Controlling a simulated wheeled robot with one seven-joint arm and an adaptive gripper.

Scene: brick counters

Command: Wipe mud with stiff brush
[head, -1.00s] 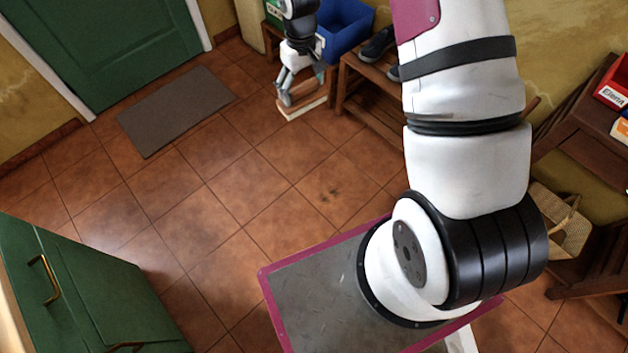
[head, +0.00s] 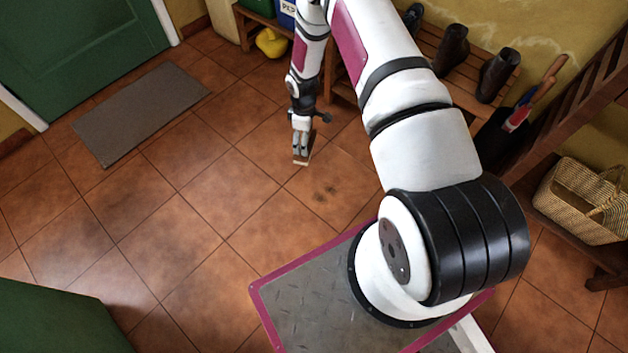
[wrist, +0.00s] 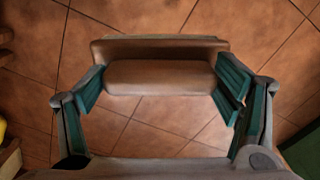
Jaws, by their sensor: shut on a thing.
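My gripper (head: 302,143) is shut on a wooden-backed brush (head: 303,160), a little behind the mud in the head view. In the wrist view the brush (wrist: 158,78) lies crosswise between the two teal-padded fingers of my gripper (wrist: 160,84). Its brown back faces the camera, and its bristles are hidden. The mud (head: 326,190) is a small patch of dark smudges on the terracotta floor tiles, just in front and to the right of the brush. I cannot tell whether the brush touches the floor. The mud does not show clearly in the wrist view.
A slatted bench (head: 455,62) with dark boots stands behind on the right. A yellow object (head: 271,43) lies on the floor at the back. A grey mat (head: 140,113) lies by the green door (head: 80,55). A woven basket (head: 582,200) is at right. The middle floor is clear.

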